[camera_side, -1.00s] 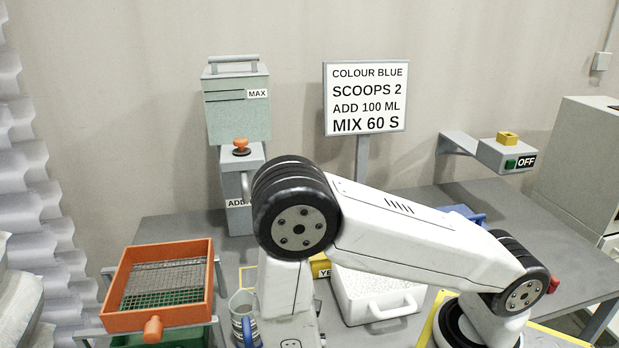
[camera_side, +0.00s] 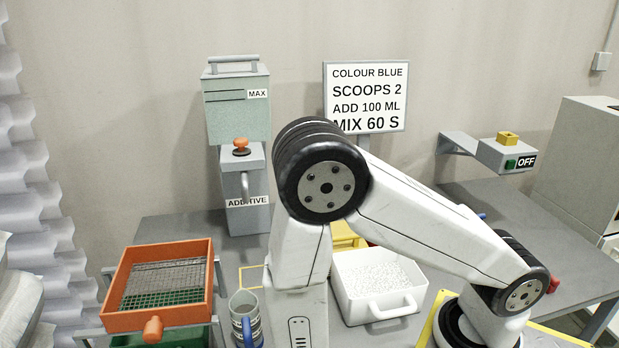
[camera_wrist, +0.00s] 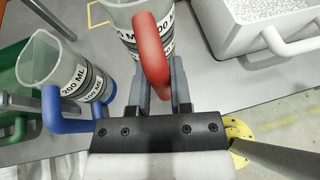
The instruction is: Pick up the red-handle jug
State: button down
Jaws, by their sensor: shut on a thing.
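The red-handle jug (camera_wrist: 122,17), a clear cup with a red loop handle (camera_wrist: 150,50) and black and white "ML" markings, is at the top middle of the wrist view. My gripper (camera_wrist: 160,68) is shut on the red handle, its two fingers on either side of it. The jug's lower part is partly hidden, so I cannot tell whether its base touches the table. In the side view my arm hides this jug and the gripper. A similar blue-handle jug (camera_wrist: 47,60) stands to the left; it also shows in the side view (camera_side: 244,305).
A white tub of white granules (camera_side: 378,285) stands right of my arm; it is close by at upper right in the wrist view (camera_wrist: 238,35). An orange sieve (camera_side: 157,316) is at left. The additive dispenser (camera_side: 240,160) and instruction sign (camera_side: 366,97) stand behind.

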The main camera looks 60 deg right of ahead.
jog(key=shift+r, duration=3.15)
